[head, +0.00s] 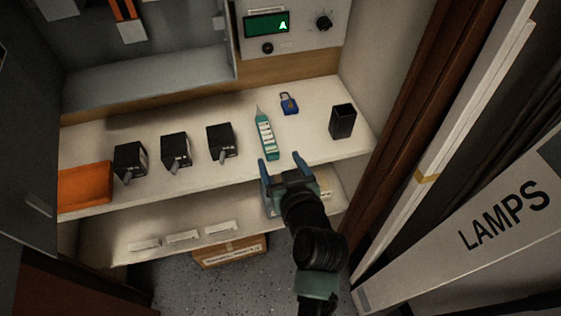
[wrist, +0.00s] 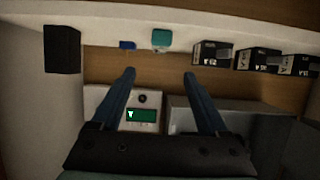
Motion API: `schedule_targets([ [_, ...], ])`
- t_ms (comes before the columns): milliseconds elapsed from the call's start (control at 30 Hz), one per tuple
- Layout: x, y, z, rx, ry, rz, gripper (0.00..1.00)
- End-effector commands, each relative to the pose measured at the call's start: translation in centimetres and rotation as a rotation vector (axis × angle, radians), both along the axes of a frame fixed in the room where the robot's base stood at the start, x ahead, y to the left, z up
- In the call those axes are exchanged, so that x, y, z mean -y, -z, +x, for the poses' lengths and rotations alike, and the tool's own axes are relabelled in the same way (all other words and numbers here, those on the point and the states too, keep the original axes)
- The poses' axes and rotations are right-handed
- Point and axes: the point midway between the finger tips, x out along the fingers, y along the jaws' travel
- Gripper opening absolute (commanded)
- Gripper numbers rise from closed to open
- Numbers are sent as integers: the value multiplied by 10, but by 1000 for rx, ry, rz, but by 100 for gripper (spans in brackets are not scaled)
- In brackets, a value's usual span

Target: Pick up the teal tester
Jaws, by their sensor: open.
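The teal tester (head: 265,136) lies on the white shelf, with its thin tip pointing to the back and a pale label strip along its body. In the wrist view, which looks upside down, only the end of the tester (wrist: 161,39) shows, just beyond the fingertips. My gripper (head: 280,159) is at the front edge of the shelf, close to the near end of the tester and apart from it. Its two blue fingers are spread and empty, as the wrist view also shows (wrist: 159,74).
Several black boxes (head: 176,151) and an orange bin (head: 85,187) stand left of the tester. A blue padlock (head: 289,103) and a black cup (head: 342,121) are to its right. A panel with a green display (head: 266,23) is behind. A LAMPS box (head: 480,235) is at right.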

Motion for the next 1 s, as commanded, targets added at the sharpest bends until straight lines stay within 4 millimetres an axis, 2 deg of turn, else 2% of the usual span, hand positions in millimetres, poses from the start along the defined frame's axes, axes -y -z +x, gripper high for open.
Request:
schedule_targets([
  [167, -1, 2, 6, 1, -1, 1, 78],
  [267, -3, 7, 17, 2, -1, 1, 78],
  [700, -18, 36, 87, 2, -2, -1, 78],
  [1000, -23, 47, 114, 2, 0, -1, 78],
])
